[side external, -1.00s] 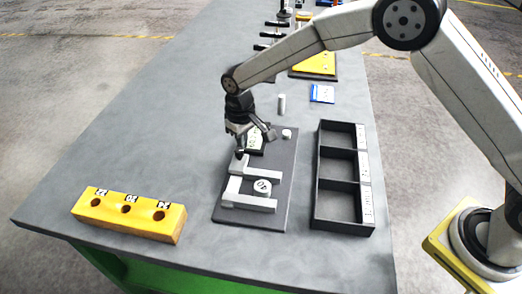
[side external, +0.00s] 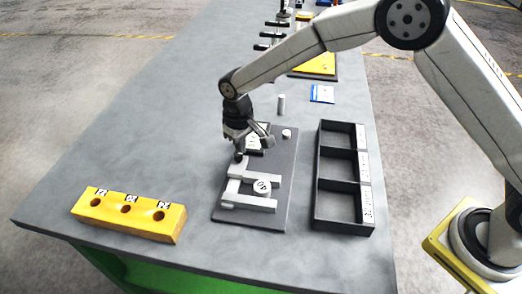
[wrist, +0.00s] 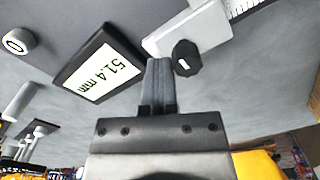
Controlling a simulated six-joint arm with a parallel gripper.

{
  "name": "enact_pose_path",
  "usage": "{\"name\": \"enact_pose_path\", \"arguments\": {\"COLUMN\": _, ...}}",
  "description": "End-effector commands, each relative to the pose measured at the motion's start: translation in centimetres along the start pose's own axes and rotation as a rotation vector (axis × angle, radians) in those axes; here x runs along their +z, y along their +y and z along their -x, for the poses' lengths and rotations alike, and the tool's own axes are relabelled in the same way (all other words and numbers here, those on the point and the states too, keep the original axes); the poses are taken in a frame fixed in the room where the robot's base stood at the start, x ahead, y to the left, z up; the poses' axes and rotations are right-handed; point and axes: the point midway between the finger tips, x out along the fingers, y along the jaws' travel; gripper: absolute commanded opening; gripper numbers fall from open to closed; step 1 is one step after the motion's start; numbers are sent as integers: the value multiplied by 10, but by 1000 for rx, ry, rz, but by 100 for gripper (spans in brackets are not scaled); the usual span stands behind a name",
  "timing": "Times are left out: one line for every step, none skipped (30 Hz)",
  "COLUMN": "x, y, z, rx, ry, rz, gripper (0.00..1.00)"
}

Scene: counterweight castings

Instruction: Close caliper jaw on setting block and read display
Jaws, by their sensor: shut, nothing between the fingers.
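The caliper lies on a dark plate (side external: 281,212), with its sliding jaw (side external: 266,178) and fixed jaw (side external: 248,202) on either side of a round, marked setting block (side external: 262,187). The sliding jaw is at or very near the block; I cannot tell if they touch. The display (wrist: 112,73) reads 51.4 mm in the wrist view. My gripper (wrist: 157,65) is shut and empty, its tips beside the black knob (wrist: 186,58) on the slider. In the side view my gripper (side external: 238,154) is low over the slider end. The block is out of the wrist view.
A black three-compartment tray (side external: 317,200) stands right of the plate. A yellow block with several holes (side external: 150,228) is at the front left. A round button marked 0 (wrist: 17,42) is near the display. A small grey cylinder (side external: 281,103) stands behind the plate.

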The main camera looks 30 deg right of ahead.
Motion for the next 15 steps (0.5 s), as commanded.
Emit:
{"name": "enact_pose_path", "arguments": {"x": 1, "y": -2, "z": 0, "rx": 0, "ry": -1, "rz": 1, "gripper": 0}}
{"name": "enact_pose_path", "arguments": {"x": 1, "y": -2, "z": 0, "rx": 0, "ry": -1, "rz": 1, "gripper": 0}}
{"name": "enact_pose_path", "arguments": {"x": 2, "y": -3, "z": 0, "rx": 0, "ry": -1, "rz": 0, "gripper": 0}}
{"name": "enact_pose_path", "arguments": {"x": 2, "y": -3, "z": 0, "rx": 0, "ry": -1, "rz": 0, "gripper": 0}}
{"name": "enact_pose_path", "arguments": {"x": 2, "y": -4, "z": 0, "rx": 0, "ry": -1, "rz": 0, "gripper": 0}}
{"name": "enact_pose_path", "arguments": {"x": 3, "y": -5, "z": 0, "rx": 0, "ry": 0, "rz": 0, "gripper": 0}}
{"name": "enact_pose_path", "arguments": {"x": 3, "y": -5, "z": 0, "rx": 0, "ry": 0, "rz": 0, "gripper": 0}}
{"name": "enact_pose_path", "arguments": {"x": 3, "y": -6, "z": 0, "rx": 0, "ry": 0, "rz": 0, "gripper": 0}}
{"name": "enact_pose_path", "arguments": {"x": 4, "y": -6, "z": 0, "rx": 0, "ry": 0, "rz": 0, "gripper": 0}}
{"name": "enact_pose_path", "arguments": {"x": 4, "y": -7, "z": 0, "rx": 0, "ry": 0, "rz": 0, "gripper": 0}}
{"name": "enact_pose_path", "arguments": {"x": 4, "y": -8, "z": 0, "rx": 0, "ry": 0, "rz": 0, "gripper": 0}}
{"name": "enact_pose_path", "arguments": {"x": 4, "y": -8, "z": 0, "rx": 0, "ry": 0, "rz": 0, "gripper": 0}}
{"name": "enact_pose_path", "arguments": {"x": 5, "y": -9, "z": 0, "rx": 0, "ry": 1, "rz": 0, "gripper": 0}}
{"name": "enact_pose_path", "arguments": {"x": 5, "y": -9, "z": 0, "rx": -1, "ry": 1, "rz": 0, "gripper": 0}}
{"name": "enact_pose_path", "arguments": {"x": 5, "y": -10, "z": 0, "rx": -1, "ry": 1, "rz": 1, "gripper": 0}}
